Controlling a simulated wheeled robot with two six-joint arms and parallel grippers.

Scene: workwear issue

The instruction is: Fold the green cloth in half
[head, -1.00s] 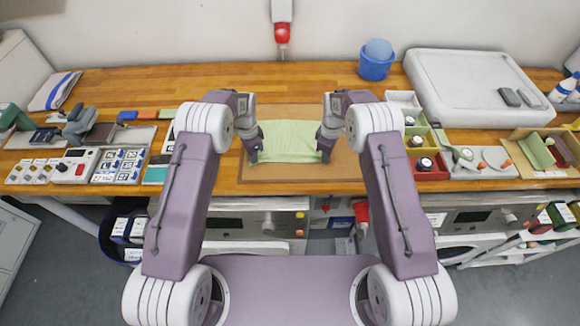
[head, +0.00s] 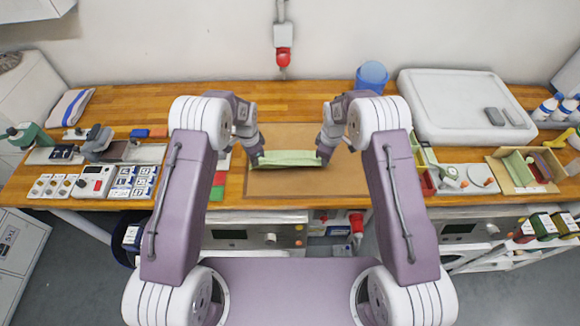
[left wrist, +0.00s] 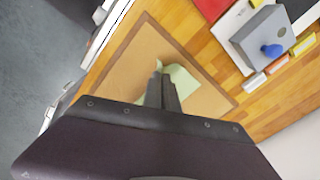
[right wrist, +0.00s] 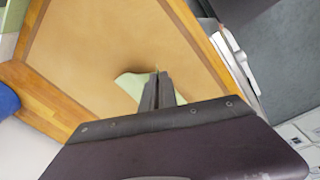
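The green cloth (head: 289,158) spans between my two grippers over the brown mat (head: 290,187) in the head view, showing as a narrow band with a fold along it. My left gripper (head: 257,160) is at the cloth's left end, and my right gripper (head: 321,160) is at its right end. In the left wrist view the fingers (left wrist: 161,75) are closed together with green cloth (left wrist: 184,82) on both sides of them. In the right wrist view the fingers (right wrist: 158,76) are likewise closed with cloth (right wrist: 132,84) beside them. The fingers hide the pinched corners.
Open trays (head: 525,170) lie at the far right. Switch boxes (head: 95,181) and small tools crowd the left. The mat around the cloth is bare.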

